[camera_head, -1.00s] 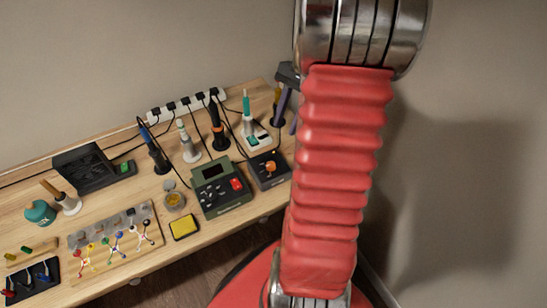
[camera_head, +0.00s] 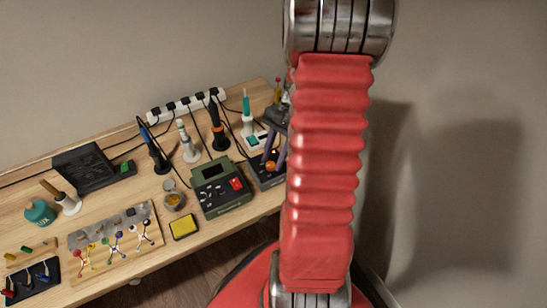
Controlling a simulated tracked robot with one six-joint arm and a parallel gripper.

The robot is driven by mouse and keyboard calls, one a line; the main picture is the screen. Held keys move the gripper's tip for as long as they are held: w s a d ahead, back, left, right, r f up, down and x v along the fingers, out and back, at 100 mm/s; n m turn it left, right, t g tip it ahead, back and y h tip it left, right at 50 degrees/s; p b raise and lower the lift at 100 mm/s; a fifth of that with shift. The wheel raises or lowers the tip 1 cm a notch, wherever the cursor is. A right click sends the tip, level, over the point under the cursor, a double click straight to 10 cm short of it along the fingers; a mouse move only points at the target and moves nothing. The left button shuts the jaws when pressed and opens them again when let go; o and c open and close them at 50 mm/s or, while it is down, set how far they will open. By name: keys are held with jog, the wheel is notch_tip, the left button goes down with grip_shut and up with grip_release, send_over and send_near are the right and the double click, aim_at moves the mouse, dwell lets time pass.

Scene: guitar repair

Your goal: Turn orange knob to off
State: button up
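The orange knob (camera_head: 270,165) sits on top of a small dark box (camera_head: 262,180) near the right end of the bench. My gripper (camera_head: 274,155) is partly hidden behind my red arm.
A green soldering station (camera_head: 222,187) with a red switch stands just left of the dark box. A teal-handled tool in a white stand (camera_head: 254,138) is behind it. A white power strip (camera_head: 186,104) runs along the back. A yellow sponge (camera_head: 184,226) lies in front.

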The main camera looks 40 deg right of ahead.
jog(key=shift+a+f, duration=0.1)
jog(key=shift+f, duration=0.15)
jog(key=shift+c, duration=0.5)
grip_shut()
jog(key=shift+w+n, duration=0.1)
jog(key=shift+n, duration=0.2)
jog(key=n, duration=0.1)
jog(key=n+g, duration=0.1)
jog(key=n, duration=0.1)
jog(key=n+g, duration=0.1)
jog(key=shift+w+a+n, duration=0.1)
jog(key=shift+w+n, duration=0.15)
jog(key=shift+n, duration=0.15)
jog(key=n+h, duration=0.1)
jog(key=n, duration=0.1)
jog(key=n+g, duration=0.1)
jog(key=n, duration=0.2)
jog(key=shift+w+a+g+h, duration=0.2)
jog(key=shift+g+h, duration=0.1)
jog(key=shift+h, duration=0.1)
jog(key=shift+n, duration=0.4)
